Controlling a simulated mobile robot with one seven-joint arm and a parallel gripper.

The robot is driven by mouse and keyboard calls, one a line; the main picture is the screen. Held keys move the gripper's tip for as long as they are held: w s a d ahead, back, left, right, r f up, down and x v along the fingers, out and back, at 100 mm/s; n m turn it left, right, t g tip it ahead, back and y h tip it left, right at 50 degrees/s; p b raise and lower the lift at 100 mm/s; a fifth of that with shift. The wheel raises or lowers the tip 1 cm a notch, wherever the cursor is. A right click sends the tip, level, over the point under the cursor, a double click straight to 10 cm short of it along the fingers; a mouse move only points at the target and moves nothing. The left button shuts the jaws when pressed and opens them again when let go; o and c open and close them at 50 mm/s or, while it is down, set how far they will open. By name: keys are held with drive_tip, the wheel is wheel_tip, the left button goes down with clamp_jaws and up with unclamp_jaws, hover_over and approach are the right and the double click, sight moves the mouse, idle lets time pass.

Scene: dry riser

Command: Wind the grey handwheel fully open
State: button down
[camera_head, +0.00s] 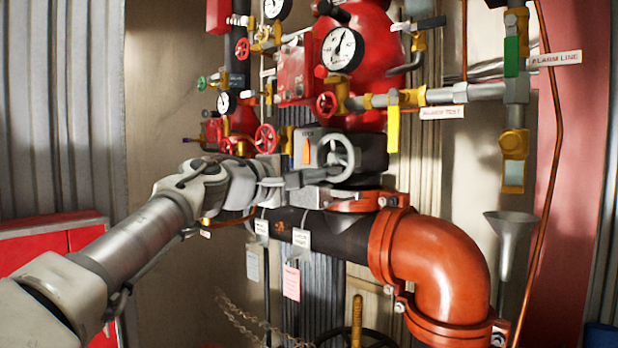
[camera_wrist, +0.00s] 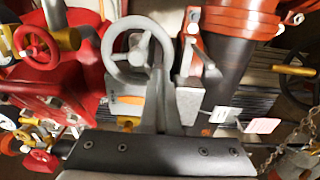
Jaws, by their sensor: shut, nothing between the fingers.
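The grey handwheel (camera_head: 335,145) is on the front of a grey valve box above the dark horizontal pipe. In the wrist view the handwheel (camera_wrist: 112,50) shows as a spoked ring at the upper middle. My gripper (camera_head: 336,172) reaches in from the left, its fingers at the wheel's lower part. In the wrist view my gripper (camera_wrist: 158,78) is shut, with nothing held, and its fingertips overlap the wheel's lower right. I cannot tell whether they touch the rim or spokes. A plate with an orange pointer (camera_head: 306,151) stands left of the wheel; its lettering is too small to read surely.
A large orange elbow pipe (camera_head: 440,265) curves down at the right. Red handwheels, such as one (camera_head: 266,138) left of the box, and gauges (camera_head: 342,49) crowd the area above. Paper tags (camera_head: 301,238) and a chain (camera_head: 250,322) hang below. Open floor space is hardly visible.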

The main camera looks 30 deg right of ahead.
drive_tip(key=shift+s+d+f+b, duration=0.25)
drive_tip(key=shift+s+d+b, duration=0.1)
drive_tip(key=shift+s, duration=0.2)
drive_tip(key=shift+s+d+f+b, duration=0.25)
drive_tip(key=shift+s+b, duration=0.1)
drive_tip(key=shift+s, duration=0.2)
drive_tip(key=shift+a+r, duration=0.1)
drive_tip(key=shift+v, duration=1.85)
drive_tip(key=shift+r, duration=0.1)
